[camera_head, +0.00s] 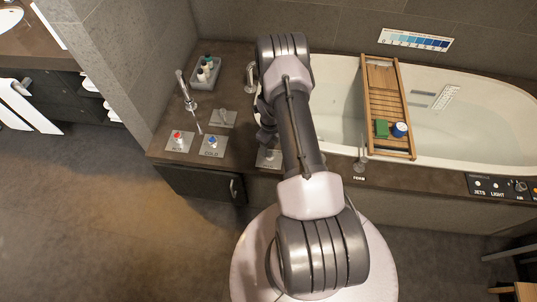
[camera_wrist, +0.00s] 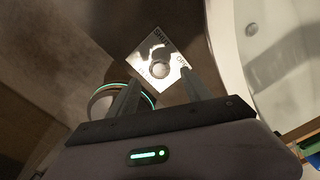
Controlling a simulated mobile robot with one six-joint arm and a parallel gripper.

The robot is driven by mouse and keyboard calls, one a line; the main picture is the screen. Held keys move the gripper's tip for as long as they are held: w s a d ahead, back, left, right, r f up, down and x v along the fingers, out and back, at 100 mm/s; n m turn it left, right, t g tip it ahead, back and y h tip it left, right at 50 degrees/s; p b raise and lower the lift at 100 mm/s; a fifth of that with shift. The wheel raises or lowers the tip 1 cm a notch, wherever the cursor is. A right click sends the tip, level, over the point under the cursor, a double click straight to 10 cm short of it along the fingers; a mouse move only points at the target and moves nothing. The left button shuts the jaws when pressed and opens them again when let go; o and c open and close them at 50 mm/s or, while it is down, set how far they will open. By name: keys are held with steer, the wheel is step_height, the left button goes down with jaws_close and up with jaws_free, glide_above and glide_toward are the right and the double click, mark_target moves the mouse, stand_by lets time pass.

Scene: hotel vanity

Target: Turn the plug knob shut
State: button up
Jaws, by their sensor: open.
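The plug knob (camera_wrist: 159,69) is a round metal knob on a shiny square plate (camera_wrist: 146,54) with dark lettering, seen in the wrist view. One word on the plate looks like SHUT. I cannot tell clearly which way the knob points. My gripper (camera_wrist: 160,79) is open and empty, its two dark fingers reaching toward the plate, with the knob in line with the gap between the fingertips. I cannot tell whether they touch it. In the head view the knob's plate (camera_head: 264,162) shows at the deck's front edge, partly covered by my arm, and the fingers are mostly hidden.
Plates with a red knob (camera_head: 178,137) and a blue knob (camera_head: 212,141) lie left on the dark deck, with another metal plate (camera_head: 222,118) behind. A spout (camera_head: 187,92) and bottle tray (camera_head: 206,72) stand farther back. The bathtub (camera_head: 340,85) with its wooden caddy (camera_head: 386,105) is right.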

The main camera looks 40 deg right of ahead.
mark_target(270, 154)
step_height(270, 154, down, 6)
steer(key=shift+r+b, duration=0.1)
steer(key=shift+b, duration=0.5)
jaws_close()
